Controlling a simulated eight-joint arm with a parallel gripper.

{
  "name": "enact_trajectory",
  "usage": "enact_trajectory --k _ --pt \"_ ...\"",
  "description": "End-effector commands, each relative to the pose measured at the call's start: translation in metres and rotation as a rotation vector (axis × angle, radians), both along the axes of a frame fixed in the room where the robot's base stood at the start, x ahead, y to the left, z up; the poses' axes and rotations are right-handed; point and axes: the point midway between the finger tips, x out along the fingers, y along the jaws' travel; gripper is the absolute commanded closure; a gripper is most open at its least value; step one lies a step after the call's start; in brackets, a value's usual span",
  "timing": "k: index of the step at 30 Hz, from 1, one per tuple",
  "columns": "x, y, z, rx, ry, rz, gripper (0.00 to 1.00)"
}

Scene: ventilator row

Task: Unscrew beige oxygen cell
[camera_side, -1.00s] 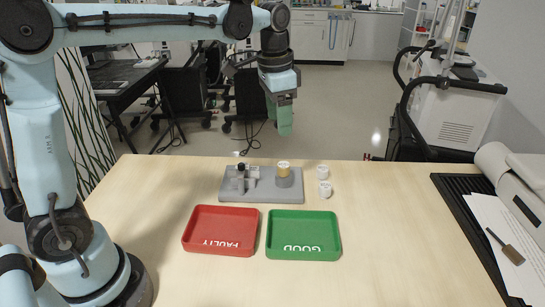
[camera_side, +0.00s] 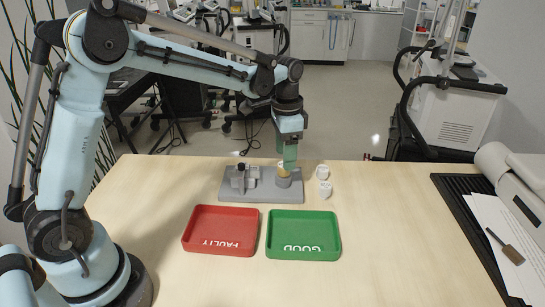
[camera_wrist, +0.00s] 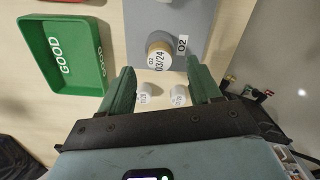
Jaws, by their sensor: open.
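The beige oxygen cell (camera_side: 283,171) sits upright in the round socket at the right of a grey block (camera_side: 262,198). In the wrist view, the cell (camera_wrist: 159,55) shows a white top marked O2 03/24. My gripper (camera_side: 288,164) points down over the cell, its green fingers partly hiding it in the side view. In the wrist view my gripper (camera_wrist: 160,66) is open, a finger to each side, with the cell near the gap between the fingertips. I cannot tell whether the fingers are low enough to flank it.
Two white cells (camera_side: 322,172) (camera_side: 325,190) stand close to the right of the block. A clamp-like fixture (camera_side: 241,178) is on the block's left. A red FAULTY tray (camera_side: 187,240) and a green GOOD tray (camera_side: 334,240) lie in front. The table between green tray and black mat is clear.

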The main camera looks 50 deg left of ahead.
Motion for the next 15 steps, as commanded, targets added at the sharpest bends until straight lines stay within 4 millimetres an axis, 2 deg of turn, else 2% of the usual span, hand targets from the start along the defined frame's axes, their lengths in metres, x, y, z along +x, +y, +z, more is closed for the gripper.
enact_trajectory --k 6,15 --pt "0.0 0.0 -0.022 0.0 0.0 0.0 0.37" --pt "0.0 0.0 -0.027 0.0 0.0 0.0 0.37"
